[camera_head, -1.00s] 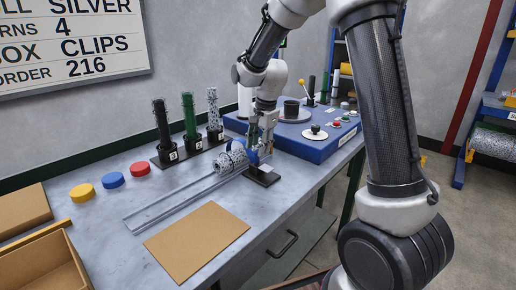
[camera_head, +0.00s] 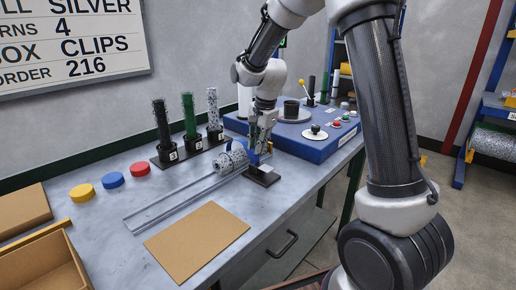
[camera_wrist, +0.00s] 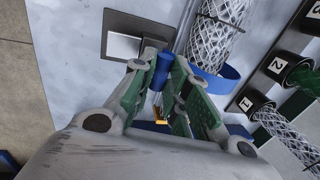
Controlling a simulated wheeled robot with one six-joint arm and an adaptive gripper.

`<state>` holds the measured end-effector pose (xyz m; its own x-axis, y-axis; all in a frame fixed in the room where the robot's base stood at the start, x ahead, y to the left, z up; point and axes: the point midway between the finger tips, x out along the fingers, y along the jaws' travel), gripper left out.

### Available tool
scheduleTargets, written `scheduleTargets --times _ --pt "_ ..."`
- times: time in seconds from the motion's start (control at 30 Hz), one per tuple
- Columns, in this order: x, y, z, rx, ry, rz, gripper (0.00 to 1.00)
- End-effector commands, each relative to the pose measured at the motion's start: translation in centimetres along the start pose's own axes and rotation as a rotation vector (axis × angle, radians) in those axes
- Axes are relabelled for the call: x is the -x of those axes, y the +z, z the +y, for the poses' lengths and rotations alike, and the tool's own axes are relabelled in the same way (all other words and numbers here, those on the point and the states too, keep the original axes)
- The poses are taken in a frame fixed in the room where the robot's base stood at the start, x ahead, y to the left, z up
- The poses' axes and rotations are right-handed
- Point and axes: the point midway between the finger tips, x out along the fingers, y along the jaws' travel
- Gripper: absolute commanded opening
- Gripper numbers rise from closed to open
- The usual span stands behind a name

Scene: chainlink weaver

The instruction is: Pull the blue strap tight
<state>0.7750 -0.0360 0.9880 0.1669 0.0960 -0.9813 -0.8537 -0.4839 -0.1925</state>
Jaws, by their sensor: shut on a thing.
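A silver chainlink mesh roll (camera_head: 232,158) lies on its side at the far end of a pair of rails on the bench. The blue strap (camera_head: 252,158) is at the roll's right end. In the wrist view the blue strap (camera_wrist: 226,74) curves around the mesh roll (camera_wrist: 212,38), and a blue piece of it stands between my fingertips. My gripper (camera_wrist: 163,62), with green finger pads, is shut on this blue piece, beside the roll. In the head view my gripper (camera_head: 262,142) is low over the roll's right end. How snugly the strap sits underneath is hidden.
A small black stand (camera_head: 262,176) is just right of the roll. Numbered holders (camera_head: 190,146) with upright mesh rolls stand behind. A blue machine (camera_head: 305,143) is at the right. Yellow, blue and red caps (camera_head: 113,180) and a cardboard sheet (camera_head: 197,241) lie left and in front.

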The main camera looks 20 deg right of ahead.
Motion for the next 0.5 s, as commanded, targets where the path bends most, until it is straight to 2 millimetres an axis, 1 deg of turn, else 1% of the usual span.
scheduleTargets --times 0.03,0.1,0.23,0.3,0.37,0.5 --pt "1.4 -0.1 -0.5 0.001 -0.009 0.003 0.0" --pt "3.3 -0.1 -0.8 0.002 -0.009 0.004 0.0" --pt "6.3 -0.1 -1.4 0.001 -0.009 0.003 0.0" --pt "7.4 -0.1 -1.6 0.0 -0.007 0.003 0.0" --pt "8.1 0.0 -1.7 0.0 -0.006 0.002 0.0" --pt "8.5 0.0 -1.7 0.0 -0.004 0.002 0.0"
